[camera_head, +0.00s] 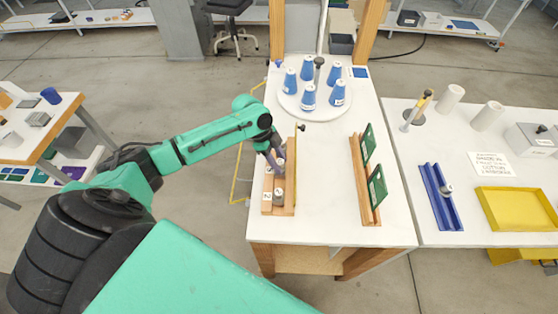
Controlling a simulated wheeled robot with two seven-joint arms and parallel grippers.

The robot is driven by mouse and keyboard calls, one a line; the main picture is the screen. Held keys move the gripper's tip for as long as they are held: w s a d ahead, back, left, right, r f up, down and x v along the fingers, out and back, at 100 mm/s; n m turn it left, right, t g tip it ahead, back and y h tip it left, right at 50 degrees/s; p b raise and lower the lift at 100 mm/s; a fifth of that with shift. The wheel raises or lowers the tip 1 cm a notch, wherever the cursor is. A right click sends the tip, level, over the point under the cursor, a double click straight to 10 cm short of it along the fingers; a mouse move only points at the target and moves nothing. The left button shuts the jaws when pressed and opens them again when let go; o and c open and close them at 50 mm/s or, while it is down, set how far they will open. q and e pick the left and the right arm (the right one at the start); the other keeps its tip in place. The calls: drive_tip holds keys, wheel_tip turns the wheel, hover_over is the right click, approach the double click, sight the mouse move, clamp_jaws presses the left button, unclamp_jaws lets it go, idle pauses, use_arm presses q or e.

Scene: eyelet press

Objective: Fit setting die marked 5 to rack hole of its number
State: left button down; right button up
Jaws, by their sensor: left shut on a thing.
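The wooden rack (292,208) stands near the left edge of the white middle table, with white number labels on its left side. My left gripper (277,157) is over the rack and shut on a grey setting die (280,166). The gripper partly hides this die, and its number is not readable. I cannot tell whether its lower end is in a hole. Another grey die (278,194) stands upright at the rack's near end. My right gripper is not in view.
A white round stand (316,116) with several blue cones (309,96) is behind the rack. A wooden holder (360,181) with green boards stands to the right. A yellow tray (516,209) is on the right table. The tabletop between rack and holder is clear.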

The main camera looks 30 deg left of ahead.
sight(283, 162)
use_arm(q)
drive_tip(key=shift+f+b, duration=0.5)
drive_tip(key=shift+f, duration=0.35)
drive_tip(key=shift+c, duration=1.5)
unclamp_jaws()
drive_tip(key=shift+r, duration=0.2)
wheel_tip(283, 162, up, 5)
drive_tip(key=p, duration=0.5)
drive_tip(key=shift+f, duration=0.15)
